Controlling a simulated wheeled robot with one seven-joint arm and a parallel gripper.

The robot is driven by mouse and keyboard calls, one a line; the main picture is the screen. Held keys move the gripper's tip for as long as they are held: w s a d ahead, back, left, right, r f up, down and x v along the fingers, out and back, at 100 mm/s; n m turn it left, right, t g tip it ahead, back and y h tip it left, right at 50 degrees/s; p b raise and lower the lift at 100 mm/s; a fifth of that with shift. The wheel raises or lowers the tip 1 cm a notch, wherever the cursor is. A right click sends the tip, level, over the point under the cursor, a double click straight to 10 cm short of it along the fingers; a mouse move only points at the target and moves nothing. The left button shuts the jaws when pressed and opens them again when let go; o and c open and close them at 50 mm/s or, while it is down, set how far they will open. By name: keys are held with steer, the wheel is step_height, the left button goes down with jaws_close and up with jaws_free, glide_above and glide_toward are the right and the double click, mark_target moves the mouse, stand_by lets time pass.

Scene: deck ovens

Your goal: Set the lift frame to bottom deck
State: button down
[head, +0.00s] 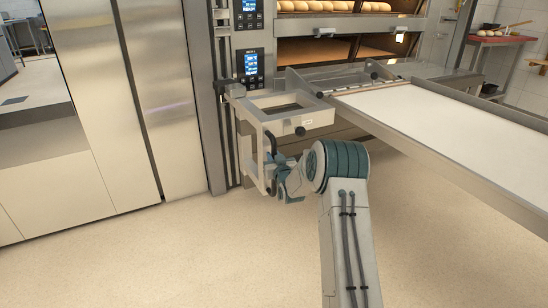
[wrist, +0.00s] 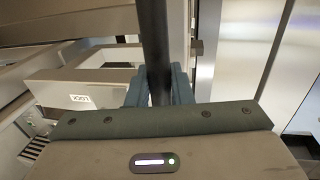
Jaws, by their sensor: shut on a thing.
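The lift frame (head: 318,117) is a pale metal frame beside the oven front, with black knobs and a small label. It stands by a vertical rail (head: 228,135). A dark upright handle bar (head: 270,146) is on its near left side. My gripper (head: 274,168) is at this bar, low on the frame. In the wrist view the blue fingers (wrist: 157,88) are closed around the dark bar (wrist: 154,40). The fingertips are partly hidden in the head view. The frame sits about level with the sill below the lower visible oven opening (head: 318,50).
A long white loading surface (head: 440,118) with metal side rails extends to the right from the frame. The upper oven deck holds several loaves (head: 330,6). Control panels (head: 251,66) are on the oven's left post. Steel cabinets (head: 95,100) stand left. The floor in front is clear.

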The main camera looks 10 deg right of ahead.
steer(key=shift+r, duration=0.1)
steer(key=c, duration=1.3)
jaws_free()
steer(key=shift+c, duration=0.2)
steer(key=s+p, duration=0.3)
steer(key=s, duration=1)
steer(key=shift+s+p, duration=0.3)
steer(key=shift+s, duration=0.05)
steer(key=shift+d, duration=0.1)
steer(key=s+a+r+g+p, duration=0.2)
steer(key=s+r+g+p, duration=0.25)
steer(key=r+p, duration=0.65)
steer(key=s+a+r+g+p, duration=0.25)
steer(key=s+r+p, duration=0.35)
steer(key=r, duration=0.8)
steer(key=s+a+r+g+p, duration=0.2)
steer(key=s+r+g+p, duration=0.2)
steer(key=s+r+p, duration=0.4)
steer(key=s+a+r+g+p, duration=0.2)
steer(key=s+r+p, duration=0.7)
steer(key=s, duration=1.1)
step_height(320, 180, up, 3)
steer(key=shift+s+r+g, duration=0.15)
steer(key=shift+r+g, duration=0.05)
steer(key=shift+g, duration=0.9)
